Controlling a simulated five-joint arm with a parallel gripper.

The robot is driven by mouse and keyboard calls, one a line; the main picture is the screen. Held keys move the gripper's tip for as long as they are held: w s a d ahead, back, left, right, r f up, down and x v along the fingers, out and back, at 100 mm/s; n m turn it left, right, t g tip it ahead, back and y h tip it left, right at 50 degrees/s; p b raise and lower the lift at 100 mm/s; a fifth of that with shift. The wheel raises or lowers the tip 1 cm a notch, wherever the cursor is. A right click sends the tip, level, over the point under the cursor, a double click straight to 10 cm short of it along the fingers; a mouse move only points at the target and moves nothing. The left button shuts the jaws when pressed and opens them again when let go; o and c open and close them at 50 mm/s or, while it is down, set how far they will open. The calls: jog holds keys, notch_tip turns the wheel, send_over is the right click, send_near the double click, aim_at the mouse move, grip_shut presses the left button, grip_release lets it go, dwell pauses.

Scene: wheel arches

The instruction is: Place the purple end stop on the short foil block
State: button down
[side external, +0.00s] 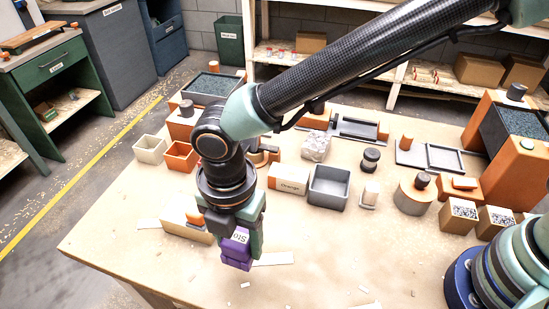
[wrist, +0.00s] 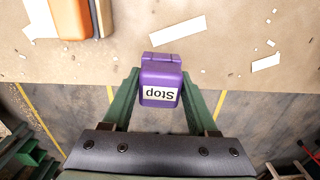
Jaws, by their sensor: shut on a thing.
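The purple end stop (side external: 237,248), with a white "Stop" label, is between the fingers of my gripper (side external: 240,228), over the front part of the table. In the wrist view the end stop (wrist: 160,88) sits between the two green fingers of my gripper (wrist: 162,80), which touch its sides. Its label reads upside down there. I cannot tell its exact height above the table. A crinkled silvery block (side external: 316,147), which looks like the foil block, stands farther back and right of my gripper, its top bare. It is not in the wrist view.
A grey open bin (side external: 329,188) and an orange-and-white box (side external: 288,179) stand in front of the silvery block. A cream block with an orange part (side external: 187,230) lies just left of my gripper. Paper strips (side external: 274,259) and scraps lie on the otherwise clear front.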

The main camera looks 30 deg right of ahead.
notch_tip(320, 180, up, 11)
jog(key=shift+r, duration=0.2)
notch_tip(320, 180, up, 5)
jog(key=m, duration=1.7)
send_over(317, 140)
notch_tip(317, 140, down, 20)
jog(key=shift+r, duration=0.1)
jog(key=shift+c, duration=0.9)
grip_release()
jog(key=shift+f, duration=0.2)
